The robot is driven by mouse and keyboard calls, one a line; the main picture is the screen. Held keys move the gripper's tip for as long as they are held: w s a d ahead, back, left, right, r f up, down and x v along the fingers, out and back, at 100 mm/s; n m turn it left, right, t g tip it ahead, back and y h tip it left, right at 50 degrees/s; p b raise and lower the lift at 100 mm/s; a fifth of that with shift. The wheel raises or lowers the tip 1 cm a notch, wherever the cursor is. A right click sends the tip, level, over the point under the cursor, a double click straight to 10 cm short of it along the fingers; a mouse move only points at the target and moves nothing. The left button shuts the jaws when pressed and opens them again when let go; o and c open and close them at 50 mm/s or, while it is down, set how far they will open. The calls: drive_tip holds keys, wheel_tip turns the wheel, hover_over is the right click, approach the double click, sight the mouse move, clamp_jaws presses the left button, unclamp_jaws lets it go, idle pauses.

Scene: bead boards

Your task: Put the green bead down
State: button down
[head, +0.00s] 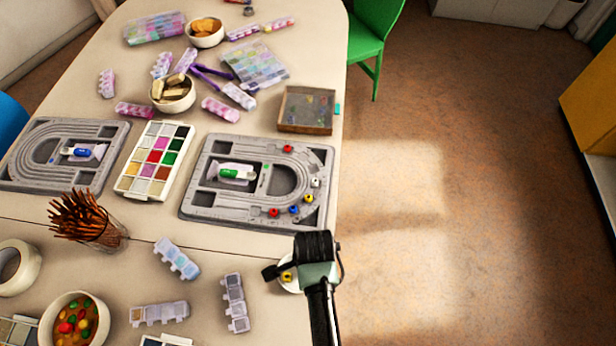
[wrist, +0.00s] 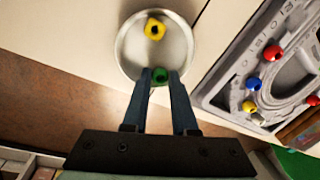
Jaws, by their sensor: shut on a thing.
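My gripper (wrist: 160,73) is shut on the green bead (wrist: 160,77), which sits between the fingertips in the wrist view. The bead is over the near part of a round, shallow metal dish (wrist: 127,50); I cannot tell whether it touches the dish. A yellow bead (wrist: 155,29) lies in the dish, apart from the fingertips. In the head view, my wrist hides much of the dish (head: 283,288), and the green bead is hidden; the yellow bead (head: 287,276) shows beside the gripper.
A grey bead board (head: 215,212) with red, blue, yellow and white beads lies behind the dish. A second board (head: 105,135) and a paint palette (head: 131,187) lie further left. Bead boxes (head: 235,303) lie left of the dish. The table's right edge is close.

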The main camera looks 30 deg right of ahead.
drive_tip(key=shift+f, duration=0.3)
drive_tip(key=c, duration=1)
unclamp_jaws()
drive_tip(key=r, duration=0.4)
drive_tip(key=s+r+p, duration=0.1)
drive_tip(key=r, duration=0.7)
drive_tip(key=shift+s+a+r, duration=0.15)
drive_tip(key=shift+s+r, duration=0.1)
drive_tip(key=shift+s, duration=0.05)
